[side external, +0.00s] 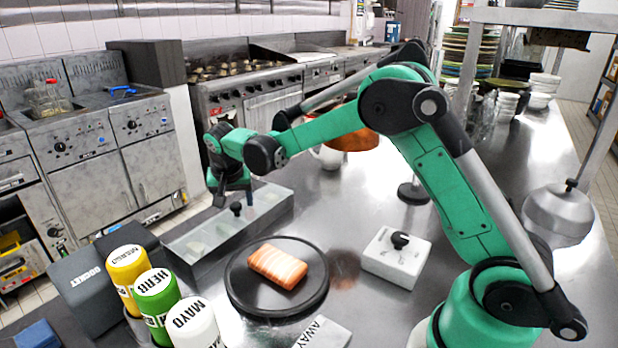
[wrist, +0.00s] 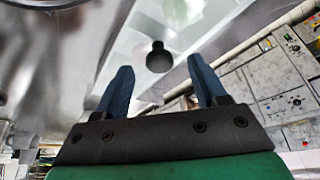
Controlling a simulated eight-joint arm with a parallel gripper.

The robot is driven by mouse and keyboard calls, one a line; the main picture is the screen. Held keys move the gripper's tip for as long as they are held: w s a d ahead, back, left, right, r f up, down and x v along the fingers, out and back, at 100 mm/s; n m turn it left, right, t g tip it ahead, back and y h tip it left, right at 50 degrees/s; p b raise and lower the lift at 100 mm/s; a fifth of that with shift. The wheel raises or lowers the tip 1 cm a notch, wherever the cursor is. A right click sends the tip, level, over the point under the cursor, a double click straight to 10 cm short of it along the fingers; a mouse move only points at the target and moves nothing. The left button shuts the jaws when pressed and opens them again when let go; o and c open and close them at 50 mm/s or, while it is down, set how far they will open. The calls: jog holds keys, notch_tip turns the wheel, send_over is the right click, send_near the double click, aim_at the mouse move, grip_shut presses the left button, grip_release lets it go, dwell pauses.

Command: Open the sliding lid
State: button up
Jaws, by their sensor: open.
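A long, shallow, pale see-through container (side external: 185,247) lies on the steel counter. A black knob (side external: 236,208) stands up from its flat top, which seems to be the sliding lid. In the side view my gripper (side external: 232,196) points down over the container, close to the knob. In the wrist view the knob (wrist: 159,57) appears just beyond and between my two blue fingers (wrist: 160,72). The fingers are apart and hold nothing. I cannot tell the exact gap to the knob. The lid's edges are hard to make out.
A dark round plate (side external: 240,290) with a salmon-coloured block (side external: 278,266) is in front. A white box with a black knob (side external: 398,258) stands to the right. Sauce bottles (side external: 155,300) and a grey docket box (side external: 85,290) are at front left. A copper pan (side external: 352,139) is behind.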

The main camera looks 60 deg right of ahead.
jog(key=shift+w+d+f, duration=0.1)
jog(key=shift+f, duration=0.25)
grip_shut()
dwell(1.2)
